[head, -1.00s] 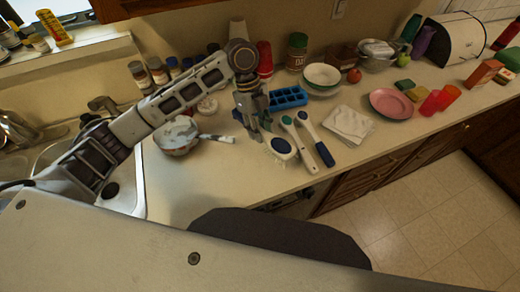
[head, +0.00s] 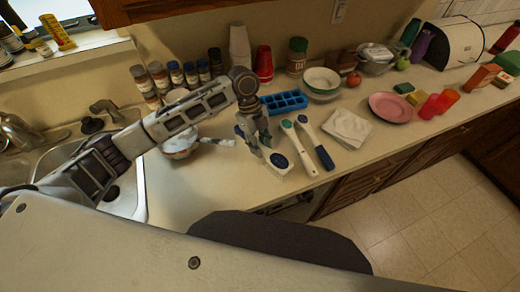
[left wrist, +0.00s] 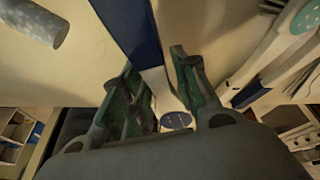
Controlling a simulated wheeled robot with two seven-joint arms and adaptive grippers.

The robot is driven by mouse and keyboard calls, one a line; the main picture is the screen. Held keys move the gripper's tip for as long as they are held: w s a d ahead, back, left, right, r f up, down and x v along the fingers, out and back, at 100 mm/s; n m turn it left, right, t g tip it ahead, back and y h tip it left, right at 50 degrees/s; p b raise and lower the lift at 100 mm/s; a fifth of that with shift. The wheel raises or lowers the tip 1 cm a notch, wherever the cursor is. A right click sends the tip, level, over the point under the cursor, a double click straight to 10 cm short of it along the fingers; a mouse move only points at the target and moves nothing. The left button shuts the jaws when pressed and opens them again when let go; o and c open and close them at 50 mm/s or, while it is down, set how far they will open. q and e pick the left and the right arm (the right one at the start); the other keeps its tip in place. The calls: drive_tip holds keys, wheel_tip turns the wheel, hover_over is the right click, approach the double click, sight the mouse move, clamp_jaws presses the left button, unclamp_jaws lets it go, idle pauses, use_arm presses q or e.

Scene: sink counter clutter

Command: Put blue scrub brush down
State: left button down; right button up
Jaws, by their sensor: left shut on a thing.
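My left gripper (head: 262,148) is over the counter near its front edge, shut on the blue scrub brush (head: 279,162). The brush's blue oval top and pale bristles show just below and right of the fingers in the head view. In the left wrist view the fingers (left wrist: 160,100) sit on either side of the brush's white neck, with its dark blue handle (left wrist: 130,30) running up the picture. I cannot tell whether the bristles touch the counter. My right gripper is not in view.
A teal-topped white brush (head: 297,148) and a blue-handled brush (head: 324,157) lie just right. A speckled pot (head: 180,148) stands left, its handle pointing toward my gripper. A blue ice tray (head: 284,102) is behind; a white cloth (head: 347,128) lies farther right. Front counter left of the brush is clear.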

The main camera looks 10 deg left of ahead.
use_arm(q)
drive_tip(key=shift+f, duration=1.45)
drive_tip(key=shift+f, duration=0.15)
drive_tip(key=c, duration=1.1)
unclamp_jaws()
drive_tip(key=b+v, duration=0.1)
drive_tip(key=v, duration=1.1)
drive_tip(key=shift+s+d, duration=0.1)
drive_tip(key=shift+d, duration=0.05)
